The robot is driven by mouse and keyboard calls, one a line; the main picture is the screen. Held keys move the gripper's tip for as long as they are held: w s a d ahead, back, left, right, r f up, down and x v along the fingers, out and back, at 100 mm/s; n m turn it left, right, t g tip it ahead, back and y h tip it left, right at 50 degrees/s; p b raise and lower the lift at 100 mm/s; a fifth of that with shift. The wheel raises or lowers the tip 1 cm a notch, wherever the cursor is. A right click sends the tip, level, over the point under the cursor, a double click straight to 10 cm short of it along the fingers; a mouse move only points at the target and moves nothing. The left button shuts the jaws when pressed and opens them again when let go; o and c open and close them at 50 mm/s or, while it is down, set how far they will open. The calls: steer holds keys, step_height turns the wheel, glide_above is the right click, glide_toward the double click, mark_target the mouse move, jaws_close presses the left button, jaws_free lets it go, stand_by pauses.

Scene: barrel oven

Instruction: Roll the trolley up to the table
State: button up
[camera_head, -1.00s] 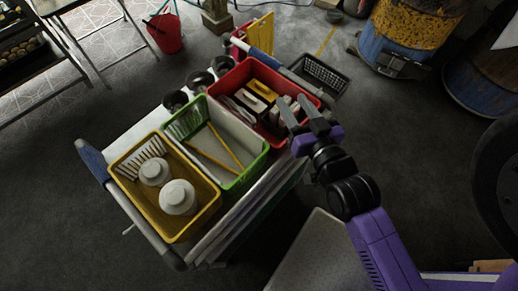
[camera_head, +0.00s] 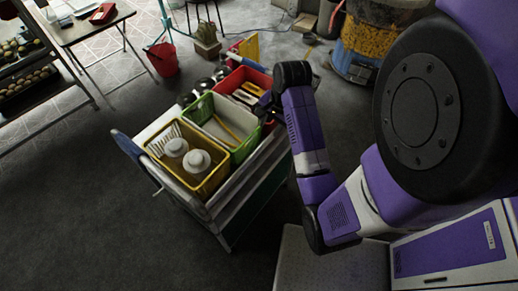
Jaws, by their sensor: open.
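The trolley (camera_head: 222,215) stands on the dark floor in the middle of the head view. It carries a yellow bin (camera_head: 205,189) with two white jars, a green bin (camera_head: 243,150) with pencils, and a red bin (camera_head: 256,74) with tools. A blue-ended handle (camera_head: 128,146) is at its left end. My gripper (camera_head: 268,104) is at the trolley's right side by the red and green bins, mostly hidden behind my wrist. Whether it touches the trolley cannot be told. The table (camera_head: 87,29), with thin metal legs, stands at the upper left, apart from the trolley.
A red bucket (camera_head: 163,66) stands on the floor between table and trolley. A shelf rack (camera_head: 33,62) is at the far left. A yellow-and-blue barrel (camera_head: 372,42) is at the upper right, with a potted plant (camera_head: 206,44) at the back. The floor left of the trolley is clear.

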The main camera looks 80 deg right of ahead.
mark_target(266, 141)
steer(key=x, duration=0.5)
steer(key=a+x, duration=0.1)
steer(key=x, duration=0.1)
steer(key=shift+s+f+p, duration=0.25)
steer(key=shift+f+p, duration=0.15)
steer(key=shift+f, duration=0.15)
steer(key=shift+c, duration=0.4)
jaws_close()
stand_by(0.7)
